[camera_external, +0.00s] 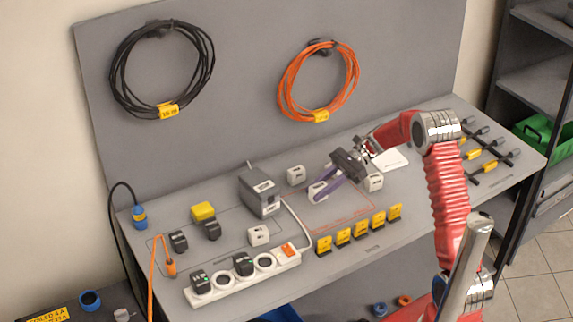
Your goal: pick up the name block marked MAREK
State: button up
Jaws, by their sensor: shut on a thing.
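My gripper (320,192) reaches over the bench from the right with purple fingers. It is shut on a small white block (317,187) at the bench's middle. The lettering on this block is too small to read, so I cannot tell whether it says MAREK. Whether the block touches the bench is unclear. Similar white blocks stand nearby: one behind to the left (296,175), one to the right (374,183) under my wrist, and one at the front left (259,235).
A grey box device (260,192) stands left of my gripper. A white power strip (228,288) with black plugs lies at the front left. Several yellow tags (343,237) stand along the front. A white card (392,159) lies behind. Black (121,80) and orange (281,85) cables hang on the panel.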

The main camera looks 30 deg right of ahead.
aim_at(319, 186)
notch_tip(319, 186, up, 4)
jog(key=shift+r, duration=0.25)
